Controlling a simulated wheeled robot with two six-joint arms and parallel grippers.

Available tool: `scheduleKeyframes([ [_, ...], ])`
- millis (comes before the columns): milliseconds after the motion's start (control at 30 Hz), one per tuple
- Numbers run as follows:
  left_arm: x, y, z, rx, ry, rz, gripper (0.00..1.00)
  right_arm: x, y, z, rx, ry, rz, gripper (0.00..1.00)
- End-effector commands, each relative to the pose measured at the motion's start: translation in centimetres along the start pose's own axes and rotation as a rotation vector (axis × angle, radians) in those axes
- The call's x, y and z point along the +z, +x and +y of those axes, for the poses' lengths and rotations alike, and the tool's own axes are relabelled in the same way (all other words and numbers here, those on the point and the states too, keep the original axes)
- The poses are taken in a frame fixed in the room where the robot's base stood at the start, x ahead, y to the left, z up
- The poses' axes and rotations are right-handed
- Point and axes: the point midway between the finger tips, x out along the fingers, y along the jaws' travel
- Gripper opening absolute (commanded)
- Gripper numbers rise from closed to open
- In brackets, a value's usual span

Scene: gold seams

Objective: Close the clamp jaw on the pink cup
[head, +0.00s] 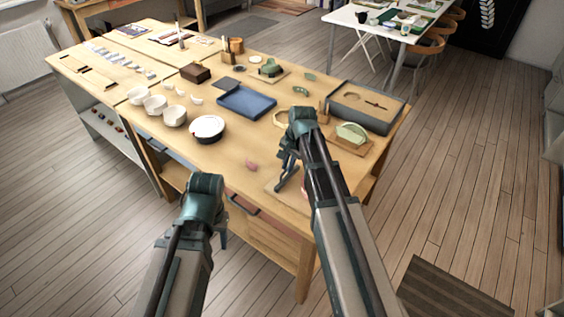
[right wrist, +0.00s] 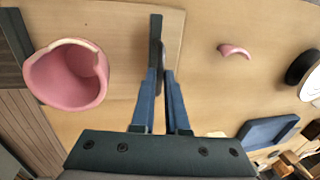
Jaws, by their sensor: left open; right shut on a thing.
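The pink cup (right wrist: 68,78) shows in the right wrist view, its mouth towards the camera and its rim broken at the top. It rests on a pale wooden board (right wrist: 125,40). My right gripper (right wrist: 161,72) is shut on a dark upright plate, the clamp jaw (right wrist: 156,32), with a clear gap between jaw and cup. In the head view the right gripper (head: 284,184) is low over the bench's front, and my arm hides most of the cup. My left gripper (head: 223,236) is open and empty, in front of the bench edge.
A pink shard (right wrist: 234,50) lies on the bench, also in the head view (head: 251,165). A dark block (right wrist: 12,48) stands left of the cup. Behind are a black-and-white round dish (head: 207,128), a blue tray (head: 247,101) and white bowls (head: 174,116).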

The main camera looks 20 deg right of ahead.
Motion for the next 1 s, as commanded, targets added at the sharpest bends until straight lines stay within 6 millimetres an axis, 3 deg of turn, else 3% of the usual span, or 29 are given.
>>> scheduleKeyframes([
  [67, 0.0, 0.0, 0.0, 0.0, 0.0, 0.0, 0.5, 0.1, -0.2, 1.2, 0.001, 0.002, 0.001, 0.0],
  [300, 0.0, 0.0, 0.0, 0.0, 0.0, 0.0, 0.5, 0.0, -0.2, 1.0, 0.001, 0.0, 0.001, 0.0],
  [333, 0.0, 0.0, 0.0, 0.0, 0.0, 0.0, 0.5, 0.0, -0.2, 1.0, 0.001, 0.0, 0.001, 0.16],
  [500, 0.0, 0.0, 0.0, 0.0, 0.0, 0.0, 0.5, 0.0, -0.2, 1.0, 0.001, 0.0, 0.001, 0.42],
  [1000, 0.1, -1.0, -0.1, 0.0, 0.0, 0.0, 0.5, 0.0, -1.2, 1.0, 0.001, 0.0, 0.001, 0.42],
])
